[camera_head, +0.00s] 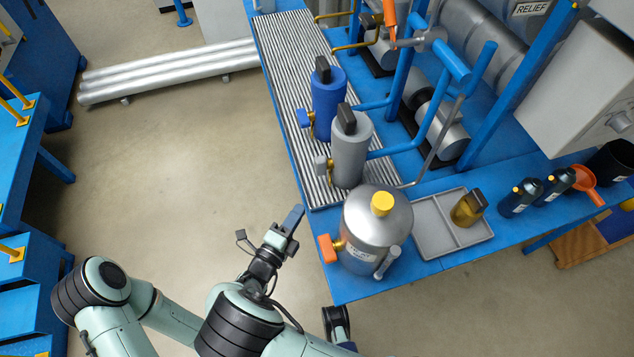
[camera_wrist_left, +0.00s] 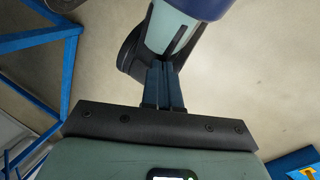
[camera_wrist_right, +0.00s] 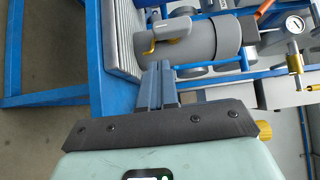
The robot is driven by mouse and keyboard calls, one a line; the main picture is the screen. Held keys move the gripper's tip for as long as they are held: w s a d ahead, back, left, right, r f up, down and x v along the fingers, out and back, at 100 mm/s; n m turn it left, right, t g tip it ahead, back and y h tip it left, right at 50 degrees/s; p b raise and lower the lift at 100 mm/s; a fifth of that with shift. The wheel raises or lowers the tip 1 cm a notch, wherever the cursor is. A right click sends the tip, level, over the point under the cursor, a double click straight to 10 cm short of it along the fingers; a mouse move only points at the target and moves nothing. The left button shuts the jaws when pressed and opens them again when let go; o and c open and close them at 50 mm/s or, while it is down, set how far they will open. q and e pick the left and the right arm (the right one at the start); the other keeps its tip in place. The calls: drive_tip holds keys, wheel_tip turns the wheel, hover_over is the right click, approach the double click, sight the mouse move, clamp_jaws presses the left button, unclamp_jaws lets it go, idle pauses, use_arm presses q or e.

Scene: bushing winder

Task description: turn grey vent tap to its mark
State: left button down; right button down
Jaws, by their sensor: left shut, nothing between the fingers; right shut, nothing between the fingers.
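The grey vent tap (camera_head: 322,165) is a small grey handle on a brass stem, low on the left side of the grey canister (camera_head: 349,155). In the right wrist view, the tap (camera_wrist_right: 145,46) sits just beyond the fingertips, in front of the grey canister (camera_wrist_right: 202,42). My right gripper (camera_head: 295,214) is shut and empty, below and left of the tap in the head view, with a gap between. Its fingers also show in the right wrist view (camera_wrist_right: 157,72). My left gripper (camera_wrist_left: 165,70) is shut and empty in its wrist view. I cannot make out the tap's mark.
The blue canister with its blue tap (camera_head: 304,118) stands behind the grey one. The silver tank (camera_head: 376,222) with an orange tap (camera_head: 327,248) stands in front. A grey tray (camera_head: 430,238) lies right of it.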

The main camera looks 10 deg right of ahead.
sight(322, 174)
use_arm(q)
drive_tip(key=shift+w+a+f, duration=0.3)
drive_tip(key=shift+w+f, duration=0.05)
drive_tip(key=shift+w, duration=0.05)
use_arm(e)
drive_tip(key=x, duration=0.9)
drive_tip(key=shift+w+d, duration=0.25)
drive_tip(key=shift+d, duration=0.05)
use_arm(q)
drive_tip(key=shift+b, duration=0.3)
use_arm(e)
drive_tip(key=shift+f, duration=0.1)
drive_tip(key=b, duration=0.1)
drive_tip(key=m+b, duration=0.1)
drive_tip(key=shift+w+f+t+h+b, duration=0.2)
drive_tip(key=shift+f+t+h+b, duration=0.1)
drive_tip(key=shift+f+h+b, duration=0.1)
drive_tip(key=shift+w, duration=0.15)
use_arm(q)
drive_tip(key=w+a+f+t+y, duration=0.1)
drive_tip(key=w+a+f, duration=0.1)
drive_tip(key=w+f, duration=0.1)
drive_tip(key=shift+w+a+f+n+t, duration=0.15)
drive_tip(key=shift+w+f+n+t, duration=0.2)
drive_tip(key=shift+w, duration=0.55)
drive_tip(key=shift+s+a, duration=0.1)
